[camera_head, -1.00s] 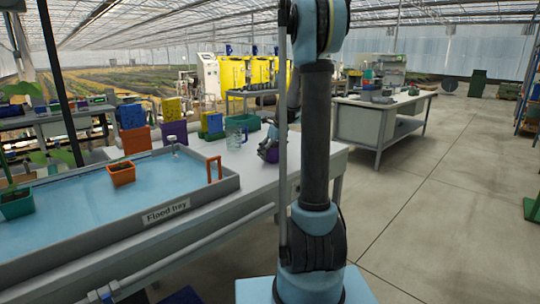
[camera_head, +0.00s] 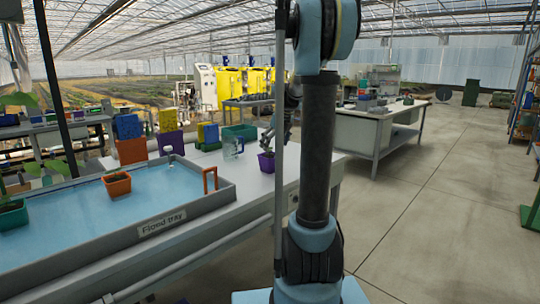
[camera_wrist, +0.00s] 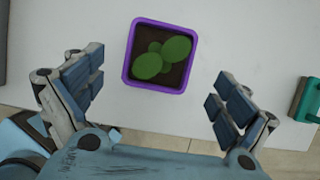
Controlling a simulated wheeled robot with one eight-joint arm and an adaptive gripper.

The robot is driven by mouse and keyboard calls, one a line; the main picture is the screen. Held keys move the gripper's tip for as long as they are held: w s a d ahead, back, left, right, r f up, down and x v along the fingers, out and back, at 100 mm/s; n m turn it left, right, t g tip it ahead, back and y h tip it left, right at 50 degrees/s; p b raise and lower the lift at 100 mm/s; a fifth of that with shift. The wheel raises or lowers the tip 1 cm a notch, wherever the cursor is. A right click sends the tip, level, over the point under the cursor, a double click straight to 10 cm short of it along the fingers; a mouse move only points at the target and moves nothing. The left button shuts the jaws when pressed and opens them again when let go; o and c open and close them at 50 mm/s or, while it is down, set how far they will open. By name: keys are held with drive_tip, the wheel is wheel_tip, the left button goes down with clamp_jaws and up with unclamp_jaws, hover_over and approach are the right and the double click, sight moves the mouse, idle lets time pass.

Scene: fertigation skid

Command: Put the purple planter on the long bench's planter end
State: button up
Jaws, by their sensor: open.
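The purple planter (camera_head: 266,162) stands upright on the light top of the long bench (camera_head: 255,193), near its right end. In the wrist view the planter (camera_wrist: 129,56) is seen from above, with a purple square rim, dark soil and green leaves. My gripper (camera_wrist: 157,88) is open and empty, its fingers spread wide to the left and right. The planter shows ahead of and between the finger lines, apart from both. In the head view my gripper (camera_head: 269,138) is just above the planter, partly hidden by my arm.
The flood tray (camera_head: 205,207) fills the bench's left part, with an orange planter (camera_head: 117,185) and a green planter (camera_head: 12,215) in it. A clear jug (camera_head: 231,149), a green crate (camera_head: 240,132) and coloured boxes stand behind. A green-edged thing (camera_wrist: 309,99) is right in the wrist view.

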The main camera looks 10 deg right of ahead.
drive_tip(key=shift+s+d+r, duration=0.1)
drive_tip(key=shift+s+r, duration=0.15)
drive_tip(key=shift+r, duration=0.3)
drive_tip(key=s+a+f+n+h, duration=0.1)
drive_tip(key=s+f+n, duration=0.1)
drive_tip(key=s+n, duration=0.7)
drive_tip(key=s+a+f+n, duration=0.15)
drive_tip(key=s+n, duration=0.35)
drive_tip(key=s, duration=0.9)
drive_tip(key=s+f+n, duration=0.6)
drive_tip(key=s+n, duration=0.1)
drive_tip(key=s, duration=0.2)
drive_tip(key=s+f+n+g+h, duration=0.1)
drive_tip(key=s+f+n, duration=0.6)
drive_tip(key=s+n, duration=0.1)
drive_tip(key=shift+s+d+h, duration=0.3)
drive_tip(key=shift+s, duration=0.2)
drive_tip(key=shift+f, duration=0.1)
